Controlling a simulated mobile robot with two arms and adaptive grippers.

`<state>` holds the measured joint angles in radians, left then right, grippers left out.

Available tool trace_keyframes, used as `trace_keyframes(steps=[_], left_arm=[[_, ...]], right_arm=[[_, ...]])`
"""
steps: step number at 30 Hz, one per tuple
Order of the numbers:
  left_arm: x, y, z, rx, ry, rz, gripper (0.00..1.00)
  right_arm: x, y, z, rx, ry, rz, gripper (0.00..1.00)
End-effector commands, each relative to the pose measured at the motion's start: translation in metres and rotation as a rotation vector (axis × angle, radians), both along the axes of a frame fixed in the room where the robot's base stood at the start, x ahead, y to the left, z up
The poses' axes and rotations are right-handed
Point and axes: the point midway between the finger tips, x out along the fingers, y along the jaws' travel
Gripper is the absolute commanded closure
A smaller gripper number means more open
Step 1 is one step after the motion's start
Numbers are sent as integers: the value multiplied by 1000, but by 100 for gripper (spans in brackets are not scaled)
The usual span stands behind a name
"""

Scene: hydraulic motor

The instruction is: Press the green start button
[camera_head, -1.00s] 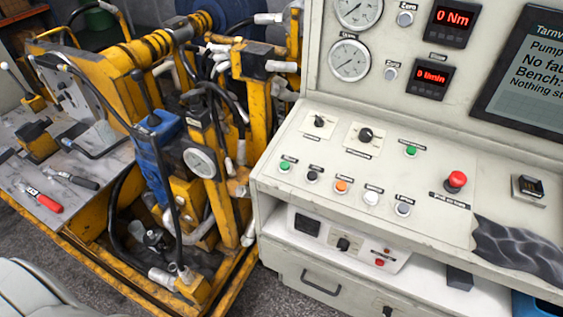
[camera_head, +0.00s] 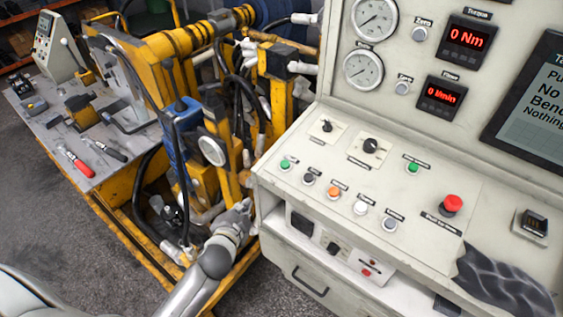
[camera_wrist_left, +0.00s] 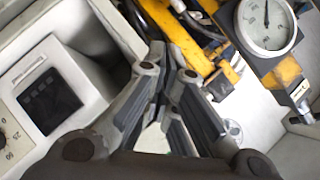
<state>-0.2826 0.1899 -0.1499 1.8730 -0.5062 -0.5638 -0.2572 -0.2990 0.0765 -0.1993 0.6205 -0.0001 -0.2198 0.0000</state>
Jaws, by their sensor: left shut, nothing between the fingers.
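Two green buttons sit on the sloping face of the pale control console: one (camera_head: 285,164) at the left end of the lower button row, one (camera_head: 413,168) farther right and higher. Their labels are too small to read, so I cannot tell which one is start. My left gripper (camera_head: 243,208) is shut and empty, left of the console's front left corner and below the left green button. In the left wrist view its fingers (camera_wrist_left: 168,75) lie close together, and no green button shows there. My right gripper is not in view.
Black, orange, white and grey buttons share the lower row. A red mushroom button (camera_head: 451,204) stands to the right, with a dark cloth (camera_head: 505,285) in front of it. The yellow hydraulic rig (camera_head: 160,60) with hoses and a gauge (camera_head: 212,150) stands close left of my gripper.

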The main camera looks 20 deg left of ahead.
Motion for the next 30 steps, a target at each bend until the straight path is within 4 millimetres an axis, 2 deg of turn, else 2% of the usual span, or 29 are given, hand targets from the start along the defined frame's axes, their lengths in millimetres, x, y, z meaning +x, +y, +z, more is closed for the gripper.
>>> trace_keyframes(steps=[1, 5, 11, 15, 18, 21, 24, 27, 30], left_arm=[[10, 0, 26, 41, -55, -21, 100], [33, -3, 79, 181, -196, -96, 100], [61, -23, 162, 463, -434, -248, 100], [72, -51, 220, 732, -622, -387, 100], [74, -77, 256, 957, -752, -496, 100], [71, -104, 280, 1190, -868, -606, 100], [66, -129, 294, 1429, -964, -716, 100], [62, -149, 298, 1673, -1037, -833, 100], [59, -162, 292, 1916, -1084, -955, 100]], right_arm=[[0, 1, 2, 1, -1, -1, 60], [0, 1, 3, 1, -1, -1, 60], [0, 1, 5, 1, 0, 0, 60], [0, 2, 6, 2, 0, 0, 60], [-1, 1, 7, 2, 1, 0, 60], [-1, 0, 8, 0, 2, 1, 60], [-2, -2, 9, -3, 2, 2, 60], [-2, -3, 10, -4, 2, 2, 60], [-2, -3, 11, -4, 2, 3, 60]])
